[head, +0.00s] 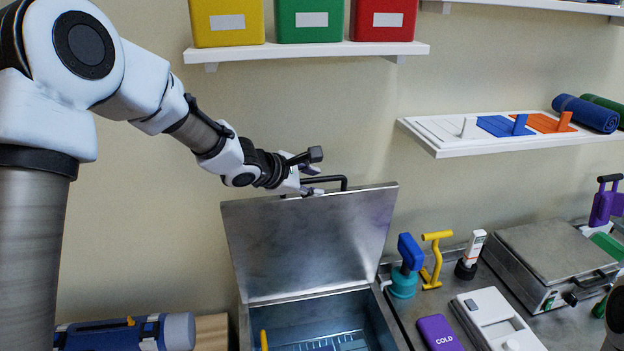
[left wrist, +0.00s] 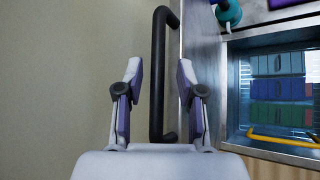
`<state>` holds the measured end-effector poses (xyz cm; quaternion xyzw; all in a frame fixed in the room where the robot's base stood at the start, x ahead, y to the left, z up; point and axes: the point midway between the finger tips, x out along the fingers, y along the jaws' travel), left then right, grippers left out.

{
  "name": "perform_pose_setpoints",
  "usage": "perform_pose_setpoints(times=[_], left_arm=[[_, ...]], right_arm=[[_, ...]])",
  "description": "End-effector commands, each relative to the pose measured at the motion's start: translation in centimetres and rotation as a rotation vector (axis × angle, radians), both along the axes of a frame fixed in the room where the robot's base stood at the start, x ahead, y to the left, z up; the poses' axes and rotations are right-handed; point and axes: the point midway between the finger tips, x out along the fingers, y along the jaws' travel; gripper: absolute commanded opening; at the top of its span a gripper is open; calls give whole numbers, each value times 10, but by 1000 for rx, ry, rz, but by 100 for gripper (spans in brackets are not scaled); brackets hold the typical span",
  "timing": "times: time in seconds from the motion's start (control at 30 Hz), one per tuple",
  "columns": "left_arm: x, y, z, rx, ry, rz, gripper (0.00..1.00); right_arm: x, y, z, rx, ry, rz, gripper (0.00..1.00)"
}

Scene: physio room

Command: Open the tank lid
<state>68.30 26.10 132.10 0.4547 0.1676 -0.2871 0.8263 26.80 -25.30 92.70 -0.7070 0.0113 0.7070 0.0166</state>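The metal tank lid (head: 310,240) stands raised, close to upright, at the back of the tank (head: 243,325). Its black bar handle (head: 343,181) is at the lid's top edge. My left gripper (head: 314,188) is at this handle. In the left wrist view the gripper (left wrist: 160,85) has its two fingers apart, with the black handle (left wrist: 160,50) between them and a gap on each side. Inside the open tank, in the left wrist view, are blue, green and red packs (left wrist: 281,88) and a yellow bar (left wrist: 283,138).
Right of the tank, the counter holds a blue-and-teal tool (head: 405,270), a yellow tool (head: 434,260), a purple COLD pack (head: 438,333), a white device (head: 497,318) and a metal-lidded unit (head: 555,250). A shelf with coloured bins (head: 310,52) hangs above.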

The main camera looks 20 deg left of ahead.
Motion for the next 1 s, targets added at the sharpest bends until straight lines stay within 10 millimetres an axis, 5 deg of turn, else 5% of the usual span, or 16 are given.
perform_pose_setpoints(times=[0.33, 0.73, 1.0], left_arm=[[-5, 3, 9, -3, -9, 1, 39], [-76, 34, 56, -7, -6, 0, 39], [-91, 41, 64, -2, -2, 0, 39]], right_arm=[[0, 0, 0, 0, 0, 0, 40], [0, 0, 0, 0, 0, 0, 40], [0, 0, 0, 0, 0, 0, 40]])
